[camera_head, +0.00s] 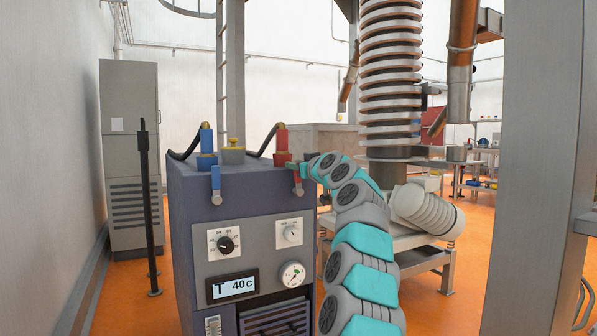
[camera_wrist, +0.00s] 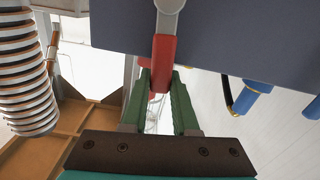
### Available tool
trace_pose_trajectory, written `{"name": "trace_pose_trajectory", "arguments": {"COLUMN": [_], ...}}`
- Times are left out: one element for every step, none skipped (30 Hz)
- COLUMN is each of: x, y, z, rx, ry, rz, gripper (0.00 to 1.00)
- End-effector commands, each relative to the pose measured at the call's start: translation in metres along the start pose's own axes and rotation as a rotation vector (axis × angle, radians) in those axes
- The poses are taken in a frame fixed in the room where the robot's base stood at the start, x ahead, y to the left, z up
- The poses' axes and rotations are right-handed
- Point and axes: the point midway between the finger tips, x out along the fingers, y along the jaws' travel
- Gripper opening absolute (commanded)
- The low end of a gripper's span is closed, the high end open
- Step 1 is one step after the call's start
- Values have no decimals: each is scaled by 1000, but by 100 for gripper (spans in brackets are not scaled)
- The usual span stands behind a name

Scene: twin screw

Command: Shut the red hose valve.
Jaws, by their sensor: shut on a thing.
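The red hose valve (camera_head: 282,146) stands on top of the dark blue-grey machine, near its right corner. In the wrist view its red lever (camera_wrist: 164,52) extends from a round grey pivot (camera_wrist: 169,5) to my green fingers. My gripper (camera_wrist: 160,78) is shut on the end of this lever, one finger on each side. In the head view my gripper (camera_head: 299,178) is small and partly hides the lever at the machine's upper right edge, so the lever's exact angle is hard to tell.
A yellow-topped fitting (camera_head: 233,150) sits between the valves. A thick grey column (camera_head: 536,170) stands at right.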

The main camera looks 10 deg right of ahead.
Motion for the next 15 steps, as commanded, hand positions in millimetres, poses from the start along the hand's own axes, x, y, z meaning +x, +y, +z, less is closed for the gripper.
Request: {"name": "trace_pose_trajectory", "arguments": {"x": [0,0,0,0,0,0,0,0,0,0,0,0,0,0,0], "y": [-1,-1,-2,-2,-2,-2,-2,-2,-2,-2,-2,-2,-2,-2,-2], "z": [4,3,2,1,1,1,1,1,1,1,1,1,1,1,1], "rx": [-14,-18,-20,-19,-18,-18,-18,-18,-18,-17,-17,-17,-17,-17,-17], "ry": [-2,-2,-1,-1,-2,-2,-2,-2,-2,-2,-2,-2,-2,-2,-1], "rz": [1,1,0,0,-1,-1,-1,-1,-1,-1,-1,-1,-1,-1,-1], "gripper": [0,0,0,0,0,0,0,0,0,31,34,39,42,45,50]}}
